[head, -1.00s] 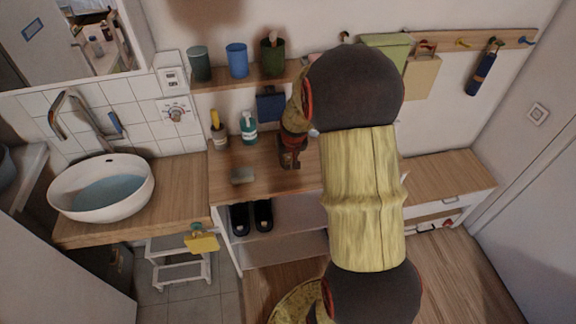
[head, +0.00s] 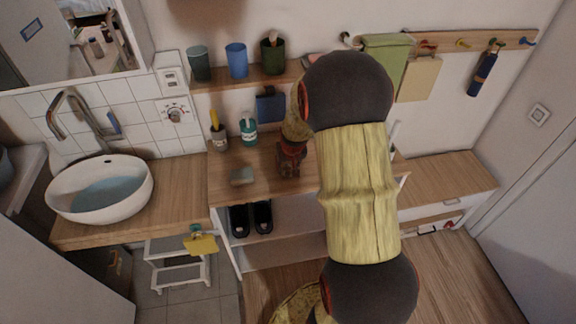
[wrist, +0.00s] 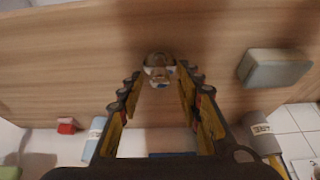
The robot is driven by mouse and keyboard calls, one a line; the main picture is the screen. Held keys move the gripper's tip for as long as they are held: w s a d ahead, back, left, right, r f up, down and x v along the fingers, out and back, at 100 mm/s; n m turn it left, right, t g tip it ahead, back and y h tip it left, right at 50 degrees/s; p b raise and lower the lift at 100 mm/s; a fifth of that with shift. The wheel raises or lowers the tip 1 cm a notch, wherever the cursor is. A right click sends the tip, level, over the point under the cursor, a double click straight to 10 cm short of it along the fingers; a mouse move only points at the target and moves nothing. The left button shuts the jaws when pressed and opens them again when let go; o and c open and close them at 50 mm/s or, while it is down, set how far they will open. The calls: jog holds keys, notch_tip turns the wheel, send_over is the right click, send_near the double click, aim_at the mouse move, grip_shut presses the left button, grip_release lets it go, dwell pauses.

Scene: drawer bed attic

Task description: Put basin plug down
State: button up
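The basin plug (wrist: 159,70) is a small round shiny metal piece with a cap. In the wrist view it sits between my fingertips, against the wooden counter (wrist: 60,60). My gripper (wrist: 160,80) has its two fingers spread, with a narrow gap seeming to show on each side of the plug. In the head view my gripper (head: 289,170) points down at the counter's middle, and the plug cannot be made out there. Whether the plug rests fully on the wood is hard to tell.
A grey block (head: 242,176) lies left of my gripper; the wrist view shows it too (wrist: 274,68). A teal bottle (head: 249,128) and a brush cup (head: 218,134) stand behind. The white basin (head: 101,205) is at left. A shelf (head: 215,84) with cups hangs above.

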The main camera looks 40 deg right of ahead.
jog(key=shift+r, duration=0.5)
jog(key=s+a+r+n+p, duration=0.1)
jog(key=s+a+r+p, duration=0.1)
jog(key=a+r, duration=0.6)
jog(key=s+a+r+n+p, duration=0.1)
jog(key=s+a+r+p, duration=0.3)
jog(key=r, duration=0.8)
jog(key=s+a+r+n+y+b, duration=0.1)
jog(key=s+a+r+n, duration=0.1)
jog(key=s+a+r, duration=0.2)
jog(key=s+a+r+n+t+y+b, duration=0.1)
jog(key=s+a+r, duration=0.4)
jog(key=s+a, duration=0.6)
jog(key=a+n, duration=0.1)
jog(key=a, duration=0.3)
jog(key=shift+t, duration=0.3)
